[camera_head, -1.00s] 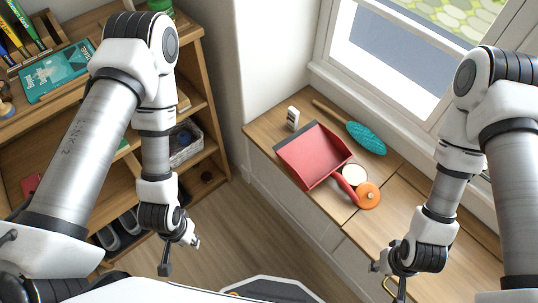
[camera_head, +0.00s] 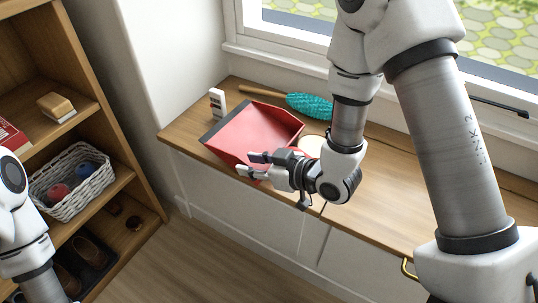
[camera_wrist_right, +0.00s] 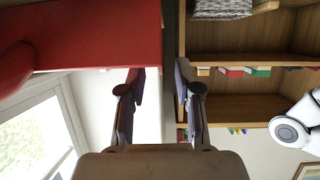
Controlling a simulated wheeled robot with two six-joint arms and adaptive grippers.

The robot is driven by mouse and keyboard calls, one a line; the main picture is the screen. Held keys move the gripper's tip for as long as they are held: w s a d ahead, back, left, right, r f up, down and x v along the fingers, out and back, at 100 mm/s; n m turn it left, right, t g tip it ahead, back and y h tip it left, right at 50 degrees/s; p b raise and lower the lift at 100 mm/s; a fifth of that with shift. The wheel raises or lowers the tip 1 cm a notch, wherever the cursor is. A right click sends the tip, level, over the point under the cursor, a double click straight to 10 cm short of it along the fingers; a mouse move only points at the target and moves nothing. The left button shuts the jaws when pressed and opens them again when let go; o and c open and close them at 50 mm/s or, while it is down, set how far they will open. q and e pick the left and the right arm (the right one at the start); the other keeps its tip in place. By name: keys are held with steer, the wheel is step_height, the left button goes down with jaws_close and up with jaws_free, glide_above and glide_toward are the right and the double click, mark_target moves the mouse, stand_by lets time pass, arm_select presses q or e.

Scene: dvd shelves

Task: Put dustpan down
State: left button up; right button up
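The red dustpan (camera_head: 262,125) lies on the wooden window bench (camera_head: 375,195). Its handle is hidden behind my right gripper in the head view. My right gripper (camera_head: 246,164) is in front of the dustpan's near side, fingers pointing left. In the right wrist view its two fingers (camera_wrist_right: 160,75) are apart with nothing between them. The dustpan (camera_wrist_right: 85,35) fills the upper left there, beside the fingers; I cannot tell whether they touch it. My left gripper is out of view; only part of that arm shows at the lower left.
A teal brush (camera_head: 308,105) with a wooden handle lies behind the dustpan. A small white box (camera_head: 217,101) stands at its left. A pale round thing (camera_head: 311,146) is partly behind my right gripper. Wooden shelves (camera_head: 110,190) with a white basket (camera_head: 80,183) stand at left.

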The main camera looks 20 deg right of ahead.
mark_target(224, 159)
steer(key=b+x, duration=0.1)
steer(key=x, duration=0.3)
steer(key=shift+w+a+f, duration=0.15)
steer(key=shift+w+a, duration=0.15)
steer(key=shift+c, duration=0.3)
jaws_close()
